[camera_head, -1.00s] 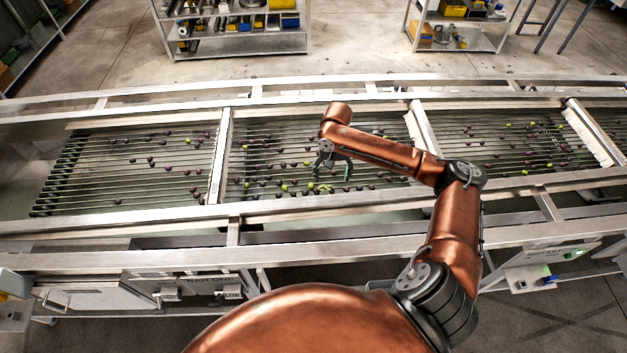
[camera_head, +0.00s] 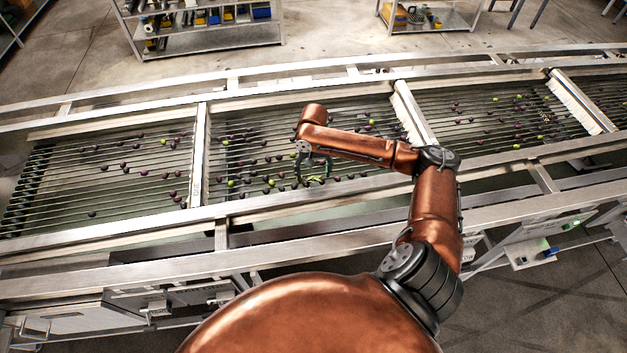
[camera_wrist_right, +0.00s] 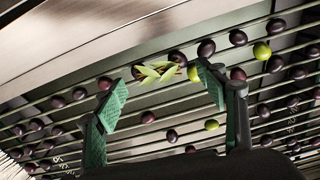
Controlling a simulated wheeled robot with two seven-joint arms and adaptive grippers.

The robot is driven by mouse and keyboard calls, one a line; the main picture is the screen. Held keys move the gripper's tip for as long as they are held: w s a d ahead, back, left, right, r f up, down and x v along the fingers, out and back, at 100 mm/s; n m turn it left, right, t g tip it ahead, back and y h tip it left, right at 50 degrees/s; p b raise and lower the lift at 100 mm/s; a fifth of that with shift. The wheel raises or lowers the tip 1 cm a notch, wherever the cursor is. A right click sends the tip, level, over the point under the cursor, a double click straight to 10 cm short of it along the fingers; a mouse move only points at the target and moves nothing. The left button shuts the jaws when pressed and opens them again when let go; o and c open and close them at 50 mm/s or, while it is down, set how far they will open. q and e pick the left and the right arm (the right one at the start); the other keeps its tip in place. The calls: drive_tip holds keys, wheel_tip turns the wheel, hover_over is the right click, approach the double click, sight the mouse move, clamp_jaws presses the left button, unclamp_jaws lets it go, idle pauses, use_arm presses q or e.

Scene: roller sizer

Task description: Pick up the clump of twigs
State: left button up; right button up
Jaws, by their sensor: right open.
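The clump of twigs (camera_wrist_right: 157,72) is a small bundle of pale green, leaf-like pieces lying on the rollers among olives in the right wrist view. In the head view the clump (camera_head: 315,178) shows small and partly covered by my right gripper (camera_head: 313,169). In the right wrist view my right gripper (camera_wrist_right: 164,91) is open, with green-padded fingers apart. The clump appears in the gap between the fingertips, slightly beyond them, and nothing is held. Whether a finger touches it I cannot tell. My left gripper is not in view.
Dark and green olives (camera_wrist_right: 262,51) lie on the rollers around the clump, some close to the fingertips. A metal rail (camera_head: 270,206) runs along the near side of the sizer, and a cross divider (camera_head: 198,150) stands to the left. Shelves (camera_head: 205,35) stand behind.

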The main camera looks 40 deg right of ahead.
sight(314, 178)
drive_tip(key=shift+d+f, duration=0.15)
drive_tip(key=shift+f, duration=1.8)
drive_tip(key=shift+c, duration=0.4)
drive_tip(key=c, duration=0.9)
